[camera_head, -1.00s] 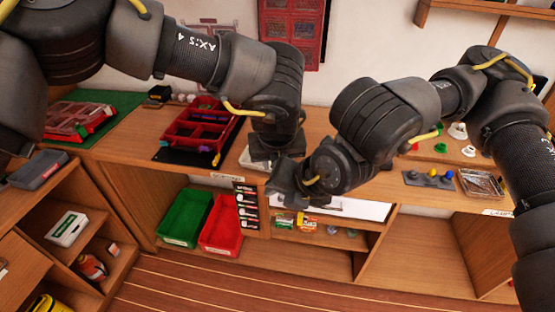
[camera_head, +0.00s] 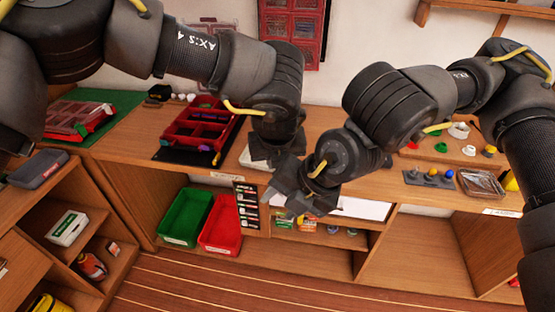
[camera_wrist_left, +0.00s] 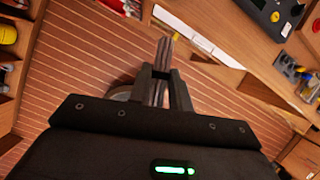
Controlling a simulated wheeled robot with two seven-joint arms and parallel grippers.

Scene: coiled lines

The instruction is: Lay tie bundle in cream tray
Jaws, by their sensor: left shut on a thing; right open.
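My left gripper (camera_wrist_left: 161,82) is shut on the tie bundle (camera_wrist_left: 164,52), a thin grey-brown strip standing out past the fingertips in the left wrist view. In the head view the left wrist hangs over the bench's front edge; its fingers and the bundle are hidden there. A pale tray-like piece (camera_head: 246,160), perhaps the cream tray, shows only partly beside the left wrist, mostly covered by my arm. My right gripper (camera_head: 296,207) is open, low in front of the bench edge and close to the left wrist. I see nothing in it.
A red divided tray (camera_head: 197,124) lies on a dark mat on the bench. Green (camera_head: 184,218) and red (camera_head: 221,224) bins stand on the shelf below. A grey holder with pegs (camera_head: 429,180) and a clear box (camera_head: 481,183) are at right. Both arms crowd the middle.

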